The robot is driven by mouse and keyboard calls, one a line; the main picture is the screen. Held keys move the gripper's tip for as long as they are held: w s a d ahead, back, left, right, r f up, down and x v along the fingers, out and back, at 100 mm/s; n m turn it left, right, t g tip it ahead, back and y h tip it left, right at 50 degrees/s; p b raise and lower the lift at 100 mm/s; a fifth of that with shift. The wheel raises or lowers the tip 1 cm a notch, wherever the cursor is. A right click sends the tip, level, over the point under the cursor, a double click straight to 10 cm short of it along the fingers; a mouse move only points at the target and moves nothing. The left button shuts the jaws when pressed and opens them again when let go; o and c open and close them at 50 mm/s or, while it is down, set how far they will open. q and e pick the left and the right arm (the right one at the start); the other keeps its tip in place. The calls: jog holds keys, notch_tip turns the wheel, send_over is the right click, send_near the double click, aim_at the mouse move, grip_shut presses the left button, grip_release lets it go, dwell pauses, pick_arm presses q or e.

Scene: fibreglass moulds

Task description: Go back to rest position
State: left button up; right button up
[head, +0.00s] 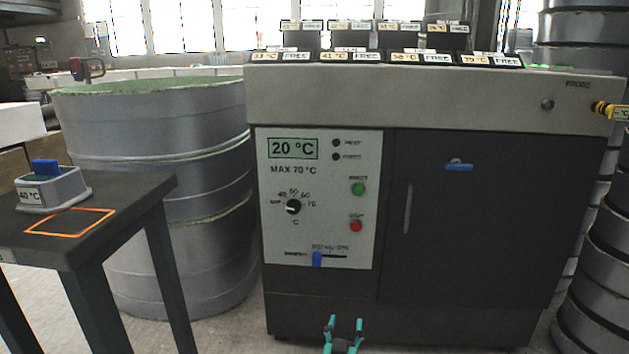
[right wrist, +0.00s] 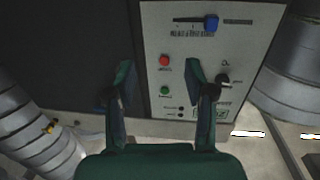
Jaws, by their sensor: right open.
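My right gripper (head: 343,328) is low in front of the grey cabinet (head: 450,300), at the bottom edge of the head view. Its teal fingers are spread, with nothing between them. In the right wrist view the same gripper (right wrist: 158,78) shows open and empty, with the control panel (right wrist: 185,50) beyond it. The panel also shows in the head view (head: 290,235), with a display of 20 °C, a dial (head: 293,207), a green button (head: 358,189), a red button (head: 356,226) and a blue slider (head: 317,259) at the left of its track. My left gripper is out of view.
A dark table (head: 130,195) at the left holds a grey block marked 40 °C (head: 60,189) and an orange outline (head: 70,221). Large grey drums (head: 160,120) stand behind it. More ribbed stacks (head: 600,240) stand at the right. Labelled blocks (head: 350,57) line the cabinet top.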

jog(key=s+d+f+g+y+p, duration=0.25)
jog(key=s+d+f+g, duration=0.35)
jog(key=s+d+f, duration=0.6)
jog(key=s+a+f+g+y, duration=0.2)
jog(key=s+g, duration=0.2)
jog(key=s, duration=0.5)
jog(key=s+a+f+g+y+p, duration=0.1)
jog(key=s+a+f+g+y, duration=0.15)
jog(key=s, duration=0.65)
jog(key=s+a+f+g+y, duration=0.1)
jog(key=s+a+f+g, duration=0.25)
jog(key=s, duration=0.55)
notch_tip(320, 180, up, 39)
jog(key=p, duration=3.8)
jog(key=shift+w+d+g, duration=0.3)
jog(key=shift+w+d, duration=0.05)
jog(key=shift+d, duration=0.1)
